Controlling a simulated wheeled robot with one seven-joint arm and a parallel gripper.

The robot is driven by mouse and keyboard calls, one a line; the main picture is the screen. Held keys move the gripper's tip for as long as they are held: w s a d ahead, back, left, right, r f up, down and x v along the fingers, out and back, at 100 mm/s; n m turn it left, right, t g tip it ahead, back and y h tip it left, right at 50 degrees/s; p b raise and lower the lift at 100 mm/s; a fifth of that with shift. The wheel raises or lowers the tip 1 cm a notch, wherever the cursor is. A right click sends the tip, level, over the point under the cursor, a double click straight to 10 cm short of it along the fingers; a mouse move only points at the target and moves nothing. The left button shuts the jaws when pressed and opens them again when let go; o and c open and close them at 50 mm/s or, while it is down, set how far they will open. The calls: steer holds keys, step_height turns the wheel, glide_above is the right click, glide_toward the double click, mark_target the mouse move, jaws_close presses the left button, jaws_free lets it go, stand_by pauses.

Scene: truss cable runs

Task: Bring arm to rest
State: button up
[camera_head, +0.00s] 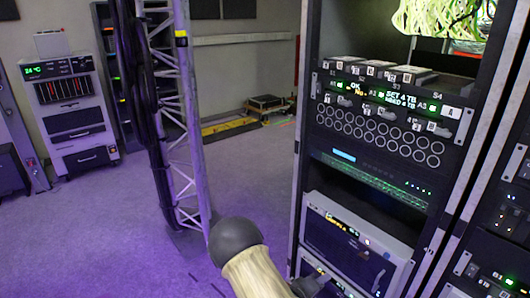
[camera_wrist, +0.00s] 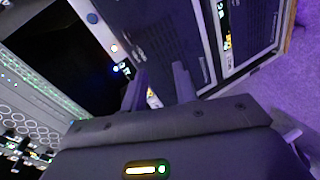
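My gripper (camera_wrist: 160,84) shows in the wrist view with its two dark fingers apart. I see nothing held between them. The fingers point toward the front of a rack, where a dark panelled unit (camera_wrist: 165,35) lies beyond the tips. I cannot tell how far the tips are from it. In the head view my gripper cannot be made out clearly.
An equipment rack (camera_head: 298,150) stands at right, with a panel of round ports (camera_head: 375,135) and a lower white-framed unit (camera_head: 350,245). A lattice truss (camera_head: 185,120) with dark cables (camera_head: 145,90) stands at centre-left. A cabinet (camera_head: 75,115) stands at far left. Purple-lit floor (camera_head: 110,225) lies clear.

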steer(key=s+a+r+m+g+y, duration=0.3)
steer(key=s+a+r+m+y, duration=0.15)
steer(key=r+y, duration=0.55)
steer(key=s+d+r+g+y, duration=0.1)
steer(key=s+r+g, duration=0.1)
steer(key=s+r, duration=0.35)
steer(key=s+d+r+g, duration=0.1)
steer(key=s+r+g, duration=0.15)
steer(key=s, duration=0.65)
step_height(320, 180, up, 22)
steer(key=p, duration=2.2)
steer(key=shift+w+a+f+m+t+p, duration=0.2)
steer(key=shift+m+t+p, duration=0.1)
steer(key=shift+m+t, duration=0.15)
steer(key=shift+w+d, duration=0.1)
